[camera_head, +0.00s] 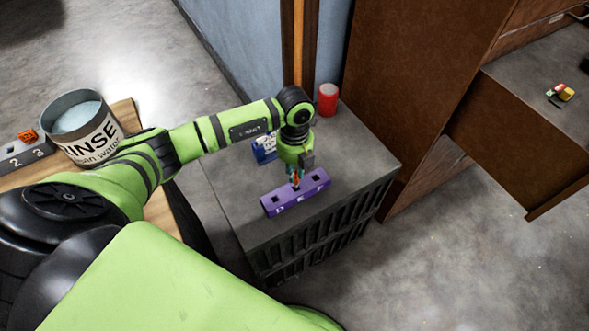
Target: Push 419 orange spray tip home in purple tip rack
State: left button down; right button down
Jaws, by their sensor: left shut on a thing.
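The purple tip rack (300,198) lies on the dark grey top of a cabinet, with letters along its front face. Dark square holes show near its left and right ends. My left gripper (296,181) points down over the rack's middle and is shut on a small orange piece, which looks like the orange spray tip. The fingers hide most of the tip and the middle hole, so I cannot tell how deep the tip sits. The number 419 cannot be read. My right gripper is not in view.
A red cylinder (328,99) and a blue-and-white labelled item (264,149) stand behind the rack. At left, a rinse water bucket (82,128) and a grey numbered rack (22,152) with an orange piece sit on a wooden table. The cabinet top (362,160) is clear right of the rack.

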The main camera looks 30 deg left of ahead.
pick_arm(q)
jog(key=shift+f+b, duration=1.5)
jog(key=shift+f, duration=0.55)
dwell(0.5)
jog(key=c, duration=0.8)
grip_release()
jog(key=shift+r, duration=0.2)
jog(key=shift+w+a+r+p, duration=0.1)
jog(key=shift+r+p, duration=1.35)
jog(key=shift+r, duration=0.25)
jog(key=shift+w+r+p, duration=0.1)
jog(key=shift+r+p, duration=1.3)
jog(key=shift+r, duration=0.3)
jog(key=shift+s+f, duration=0.1)
